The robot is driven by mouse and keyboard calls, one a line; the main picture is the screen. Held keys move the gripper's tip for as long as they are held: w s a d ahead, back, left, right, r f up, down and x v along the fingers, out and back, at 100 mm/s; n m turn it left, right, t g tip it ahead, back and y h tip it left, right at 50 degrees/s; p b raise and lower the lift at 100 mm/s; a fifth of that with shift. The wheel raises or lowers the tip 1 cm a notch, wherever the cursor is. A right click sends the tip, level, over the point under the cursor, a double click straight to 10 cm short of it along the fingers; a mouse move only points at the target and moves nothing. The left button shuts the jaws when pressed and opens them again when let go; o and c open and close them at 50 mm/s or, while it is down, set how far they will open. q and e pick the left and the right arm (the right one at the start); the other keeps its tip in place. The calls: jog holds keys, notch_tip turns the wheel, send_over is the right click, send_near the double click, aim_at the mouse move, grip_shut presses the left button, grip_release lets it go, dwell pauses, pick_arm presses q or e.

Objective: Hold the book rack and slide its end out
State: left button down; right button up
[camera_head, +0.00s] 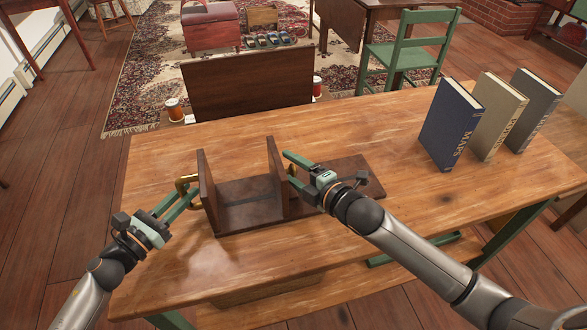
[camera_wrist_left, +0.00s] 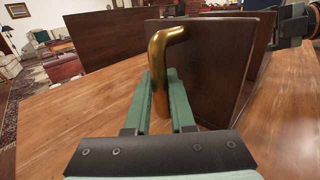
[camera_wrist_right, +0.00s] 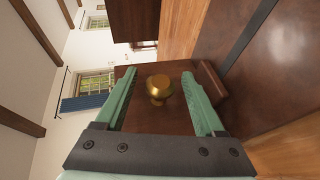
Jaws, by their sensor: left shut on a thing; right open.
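The dark wood book rack (camera_head: 247,190) lies on the table, with two upright ends and a flat base that extends to the right. A brass handle (camera_wrist_left: 160,75) sticks out from its left end (camera_head: 207,190). My left gripper (camera_head: 186,192) is shut on this brass handle; it also shows in the left wrist view (camera_wrist_left: 160,95). The rack's other end (camera_head: 277,178) bears a brass knob (camera_wrist_right: 158,88). My right gripper (camera_head: 290,165) is open beside that end. In the right wrist view its fingers (camera_wrist_right: 160,95) stand on either side of the knob, apart from it.
Three upright books, blue (camera_head: 450,125), tan (camera_head: 497,115) and grey (camera_head: 533,108), stand at the right of the wooden table (camera_head: 380,130). A dark board (camera_head: 250,85) rises behind the table's far edge. The tabletop between rack and books is clear.

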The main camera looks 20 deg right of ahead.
grip_shut()
dwell(0.5)
dwell(0.8)
